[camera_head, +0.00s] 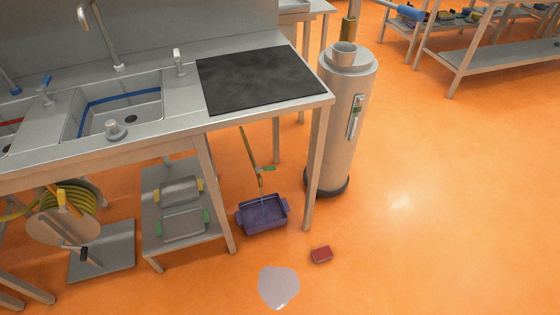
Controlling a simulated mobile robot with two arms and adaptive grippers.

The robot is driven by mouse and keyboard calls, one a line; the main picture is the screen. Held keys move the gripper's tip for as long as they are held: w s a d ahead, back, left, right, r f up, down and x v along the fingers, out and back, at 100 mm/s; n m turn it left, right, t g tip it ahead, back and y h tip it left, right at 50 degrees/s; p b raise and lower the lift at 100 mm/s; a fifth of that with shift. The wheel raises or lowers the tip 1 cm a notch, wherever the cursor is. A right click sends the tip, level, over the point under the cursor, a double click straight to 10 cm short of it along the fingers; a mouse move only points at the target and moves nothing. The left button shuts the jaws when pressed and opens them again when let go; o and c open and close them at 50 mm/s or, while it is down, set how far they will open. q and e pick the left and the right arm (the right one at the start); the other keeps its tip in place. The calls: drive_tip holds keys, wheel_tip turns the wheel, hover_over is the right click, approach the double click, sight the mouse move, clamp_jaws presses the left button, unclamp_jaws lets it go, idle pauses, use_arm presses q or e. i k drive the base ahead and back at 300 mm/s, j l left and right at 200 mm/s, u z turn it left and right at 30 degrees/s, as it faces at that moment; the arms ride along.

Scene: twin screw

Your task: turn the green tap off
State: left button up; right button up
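The green tap (267,169) is a small green lever on a thin brass-coloured pipe below the counter. A thin stream of water appears to fall from its spout into a purple basin (250,228) on the floor below it. The lever points to the right, roughly level. Neither of my grippers is in view.
A steel counter (150,125) with a sink and a black plate (258,80) stands above the tap, its leg to the right of the basin. A tall steel cylinder (342,120) stands behind that leg. A puddle (278,287) and a red block (321,254) lie in front. The right floor is clear.

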sight(270, 168)
drive_tip(key=i+j, duration=0.1)
drive_tip(key=j, duration=0.3)
drive_tip(key=i+j+u, duration=0.15)
drive_tip(key=j, duration=0.6)
drive_tip(key=i+j+u, duration=0.1)
drive_tip(key=j, duration=0.25)
drive_tip(key=i+j, duration=0.15)
drive_tip(key=j, duration=0.2)
drive_tip(key=u, duration=0.05)
